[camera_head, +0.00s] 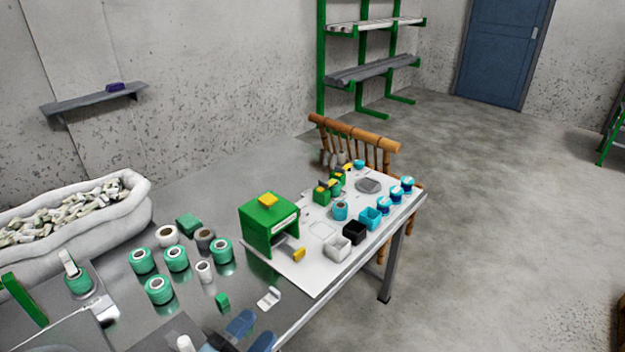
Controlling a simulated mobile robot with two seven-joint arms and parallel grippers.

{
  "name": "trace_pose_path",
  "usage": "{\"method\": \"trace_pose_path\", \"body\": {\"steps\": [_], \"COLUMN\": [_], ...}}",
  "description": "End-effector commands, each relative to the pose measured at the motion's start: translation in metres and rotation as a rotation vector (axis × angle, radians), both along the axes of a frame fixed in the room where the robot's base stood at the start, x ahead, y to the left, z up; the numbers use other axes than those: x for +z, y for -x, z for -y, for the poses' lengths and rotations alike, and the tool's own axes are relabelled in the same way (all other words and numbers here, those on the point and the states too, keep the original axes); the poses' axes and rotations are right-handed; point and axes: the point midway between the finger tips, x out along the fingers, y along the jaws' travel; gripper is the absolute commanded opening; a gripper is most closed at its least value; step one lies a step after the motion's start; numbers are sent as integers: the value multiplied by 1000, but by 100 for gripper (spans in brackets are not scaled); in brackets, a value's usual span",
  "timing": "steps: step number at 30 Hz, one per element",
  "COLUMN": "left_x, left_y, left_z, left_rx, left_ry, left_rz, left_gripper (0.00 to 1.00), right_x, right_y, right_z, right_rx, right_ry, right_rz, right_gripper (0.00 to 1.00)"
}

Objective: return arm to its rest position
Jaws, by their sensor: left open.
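My left gripper (250,333) shows at the bottom edge of the head view, with two blue-grey fingers set apart. It is open and I see nothing between the fingers. It is over the front edge of the metal table (225,170), near a small white bracket (269,298) and a small green block (222,301). Most of the arm behind it is cut off by the frame. My right gripper is not in view. I cannot make out a blue cable.
Several green spools (158,290) stand on the table's left part. A white board (318,280) on the right carries a green box (268,226), small cups and spools. A white bin (125,212) of packets is at left. Floor at right is clear.

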Motion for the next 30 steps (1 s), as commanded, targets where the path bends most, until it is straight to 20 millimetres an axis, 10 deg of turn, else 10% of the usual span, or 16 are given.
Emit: {"method": "trace_pose_path", "body": {"steps": [3,13,30], "left_x": [-74,-200,-53], "left_y": [19,110,112], "left_z": [-37,-84,-93], "left_rx": [173,482,486], "left_ry": [255,717,675], "left_rz": [-420,-1143,-1111], "left_gripper": [53,53,53], "right_x": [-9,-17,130], "right_y": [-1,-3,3], "right_z": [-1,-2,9], "right_rx": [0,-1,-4], "right_ry": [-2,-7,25], "right_rz": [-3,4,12], "right_gripper": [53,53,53]}}
